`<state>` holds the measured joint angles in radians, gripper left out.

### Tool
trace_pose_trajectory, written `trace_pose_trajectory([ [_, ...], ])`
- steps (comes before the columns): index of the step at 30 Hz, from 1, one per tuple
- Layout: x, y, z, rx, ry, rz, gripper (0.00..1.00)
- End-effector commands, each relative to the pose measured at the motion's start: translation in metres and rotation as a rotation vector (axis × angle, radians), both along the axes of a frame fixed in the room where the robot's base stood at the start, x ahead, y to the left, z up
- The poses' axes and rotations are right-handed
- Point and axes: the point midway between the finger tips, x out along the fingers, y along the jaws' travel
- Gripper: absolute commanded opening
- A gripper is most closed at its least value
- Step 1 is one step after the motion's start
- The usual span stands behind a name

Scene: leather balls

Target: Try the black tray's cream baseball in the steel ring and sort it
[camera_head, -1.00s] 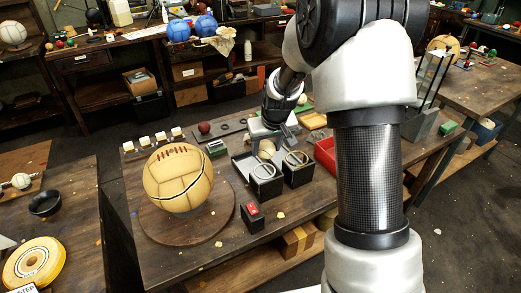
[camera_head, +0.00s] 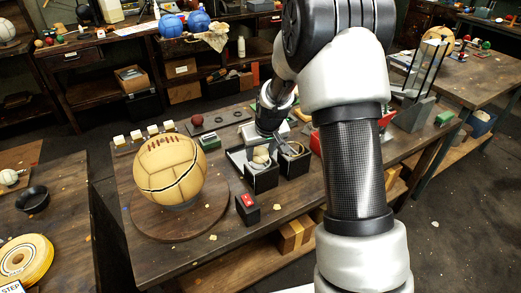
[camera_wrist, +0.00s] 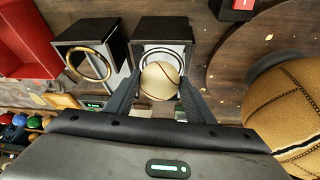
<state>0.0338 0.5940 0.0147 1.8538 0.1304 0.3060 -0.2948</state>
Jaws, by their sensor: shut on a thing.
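My gripper (camera_wrist: 158,92) is shut on the cream baseball (camera_wrist: 160,78), one finger on each side of it. In the wrist view the ball overlaps the near part of the steel ring (camera_wrist: 183,47), which sits on a black box; I cannot tell whether it touches the ring. A second black box with a brass ring (camera_wrist: 108,64) stands beside it. In the head view the held ball (camera_head: 261,153) appears over the left black box (camera_head: 263,179), and the steel ring is hard to make out. The black tray (camera_head: 236,160) lies just behind, partly hidden.
A large tan stitched ball (camera_head: 170,165) stands on a round wooden board left of the boxes. A small black block with a red top (camera_head: 247,203) is in front. A red bin (camera_wrist: 25,40) is beside the brass-ring box. My arm covers much of the table's right side.

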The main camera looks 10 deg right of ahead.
Motion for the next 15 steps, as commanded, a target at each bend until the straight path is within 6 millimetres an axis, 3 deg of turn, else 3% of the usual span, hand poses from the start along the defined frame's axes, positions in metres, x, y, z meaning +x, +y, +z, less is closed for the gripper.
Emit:
trace_pose_trajectory([
  [6, 0.0002, 0.0000, 0.0003, 0.000, -0.001, 0.000, 0.24],
  [7, 0.0002, 0.0000, 0.0003, 0.000, -0.001, 0.000, 0.51],
  [9, 0.0002, -0.0001, 0.0003, 0.000, -0.001, 0.000, 0.63],
  [11, 0.0001, 0.0000, 0.0003, 0.000, -0.001, 0.000, 0.71],
  [15, 0.0001, 0.0000, 0.0003, 0.000, 0.000, 0.000, 0.71],
])
